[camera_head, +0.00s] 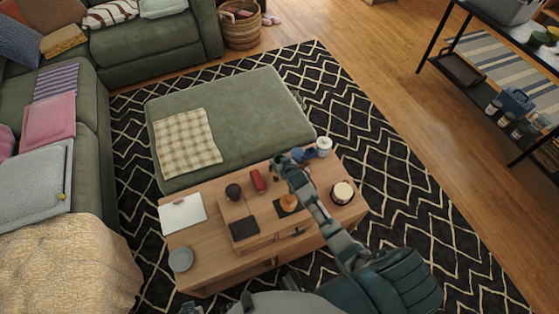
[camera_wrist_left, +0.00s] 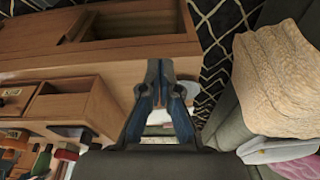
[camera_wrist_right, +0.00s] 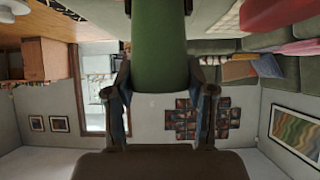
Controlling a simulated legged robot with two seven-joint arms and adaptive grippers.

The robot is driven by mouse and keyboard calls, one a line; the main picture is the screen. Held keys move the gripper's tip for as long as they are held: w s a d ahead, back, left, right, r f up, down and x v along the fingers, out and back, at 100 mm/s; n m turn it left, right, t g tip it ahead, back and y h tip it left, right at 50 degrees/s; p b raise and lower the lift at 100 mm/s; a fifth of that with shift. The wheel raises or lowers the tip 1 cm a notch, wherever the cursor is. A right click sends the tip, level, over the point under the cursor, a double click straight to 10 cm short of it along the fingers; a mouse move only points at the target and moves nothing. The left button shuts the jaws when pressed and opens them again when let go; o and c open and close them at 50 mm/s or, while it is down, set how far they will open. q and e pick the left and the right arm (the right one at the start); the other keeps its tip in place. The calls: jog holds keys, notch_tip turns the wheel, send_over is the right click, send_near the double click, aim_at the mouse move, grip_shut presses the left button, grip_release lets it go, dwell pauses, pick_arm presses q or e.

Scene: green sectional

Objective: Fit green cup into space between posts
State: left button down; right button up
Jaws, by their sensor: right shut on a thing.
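The green cup (camera_wrist_right: 158,45) shows in the right wrist view as a smooth green cylinder. My right gripper (camera_wrist_right: 160,88) is shut on it, with one finger on each side. In the head view my right gripper (camera_head: 281,165) is above the far side of the wooden coffee table, and I cannot make out the cup clearly there. My left gripper (camera_wrist_left: 159,68) is shut and empty in the left wrist view, with its fingertips together beside the table's wooden front. I cannot pick out the posts in any view.
The coffee table (camera_head: 205,238) holds a dark cup (camera_head: 233,191), a red object (camera_head: 257,181), a white cup (camera_head: 324,146), a round-topped item (camera_head: 343,192), a grey plate (camera_head: 181,259) and a white book (camera_head: 182,213). A green ottoman (camera_head: 240,115) stands behind it.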

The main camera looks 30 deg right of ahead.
jog(key=shift+f, duration=0.2)
jog(key=o, duration=1.2)
